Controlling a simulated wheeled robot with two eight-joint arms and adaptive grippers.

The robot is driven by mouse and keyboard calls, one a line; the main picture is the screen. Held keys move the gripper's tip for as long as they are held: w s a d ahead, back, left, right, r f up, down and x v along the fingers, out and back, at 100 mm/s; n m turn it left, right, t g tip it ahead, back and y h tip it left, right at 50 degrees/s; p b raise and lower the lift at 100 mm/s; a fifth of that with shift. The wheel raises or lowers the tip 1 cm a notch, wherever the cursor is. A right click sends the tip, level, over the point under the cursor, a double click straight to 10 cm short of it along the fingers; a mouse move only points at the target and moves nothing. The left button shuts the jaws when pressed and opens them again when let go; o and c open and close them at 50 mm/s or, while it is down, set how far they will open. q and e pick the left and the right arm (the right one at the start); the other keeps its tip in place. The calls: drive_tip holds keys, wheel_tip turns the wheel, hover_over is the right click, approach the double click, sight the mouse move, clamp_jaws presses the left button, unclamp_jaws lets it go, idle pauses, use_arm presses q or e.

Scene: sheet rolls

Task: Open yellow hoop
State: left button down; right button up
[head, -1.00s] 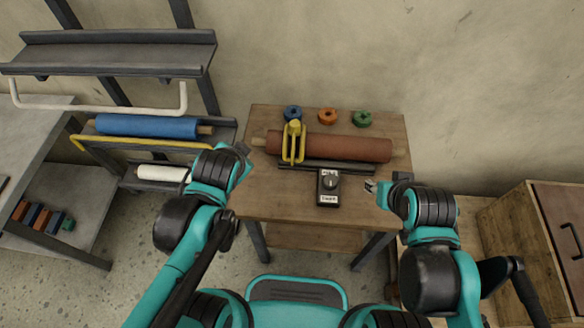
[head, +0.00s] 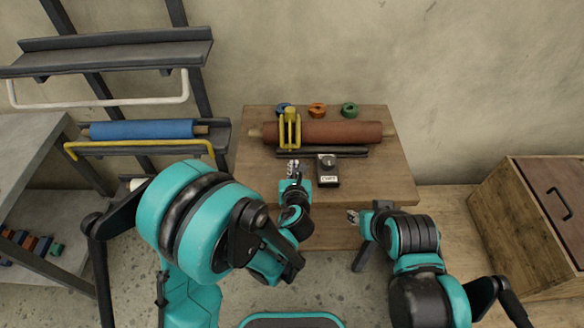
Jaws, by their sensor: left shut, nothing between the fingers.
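A yellow hoop (head: 140,143) is a bar that runs along the front of the middle shelf of the rack at left, in front of and slightly below a blue roll (head: 143,129). A second yellow item, a clamp-like frame (head: 290,130), stands over the left part of a brown roll (head: 335,132) on the wooden table. My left gripper (head: 293,166) is shut and empty, over the table just in front of that yellow frame and left of a black knob box. My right gripper (head: 353,215) is near the table's front edge; its finger opening is too small to tell.
The black knob box (head: 328,171) stands on the table (head: 384,182). Blue, orange (head: 317,110) and green (head: 349,109) rings lie behind the roll. A white hoop (head: 100,103) hangs above the yellow hoop. A wooden cabinet (head: 510,215) stands at right.

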use_arm(q)
drive_tip(key=b+x, duration=0.2)
drive_tip(key=x, duration=0.6)
drive_tip(key=shift+w+f, duration=0.1)
drive_tip(key=shift+w, duration=0.1)
